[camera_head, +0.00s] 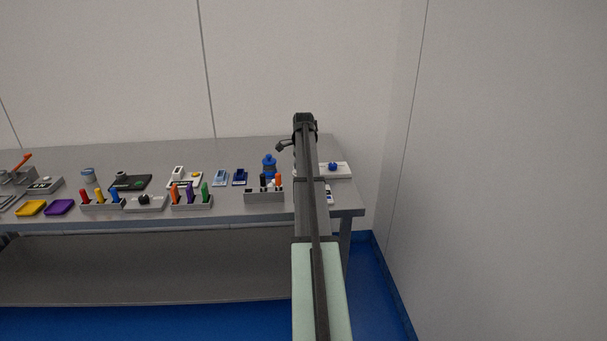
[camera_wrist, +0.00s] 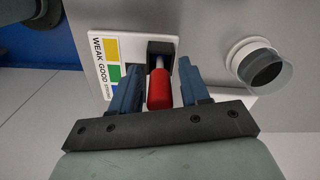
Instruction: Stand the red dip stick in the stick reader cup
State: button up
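In the wrist view the red dip stick (camera_wrist: 159,90) stands between my gripper's (camera_wrist: 158,82) two blue-grey fingers, its red handle toward the camera. Narrow gaps show on both sides of the handle, so the gripper looks open around it. The stick's pale far end reaches to a small black cup (camera_wrist: 160,47), apparently the stick reader cup; how deep it sits inside I cannot tell. The cup is beside a white card marked WEAK, GOOD (camera_wrist: 104,52) with yellow, green and blue squares. In the head view my arm hides the gripper and the stick.
In the wrist view a white round cup with a dark inside (camera_wrist: 258,66) stands close to the right finger. In the head view a grey rack with coloured sticks (camera_head: 263,196) stands left of my arm. A blue bottle (camera_head: 269,166) is behind it. The table's right edge is near.

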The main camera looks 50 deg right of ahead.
notch_tip(320, 180, up, 12)
jog(key=shift+r, duration=0.2)
dwell(0.7)
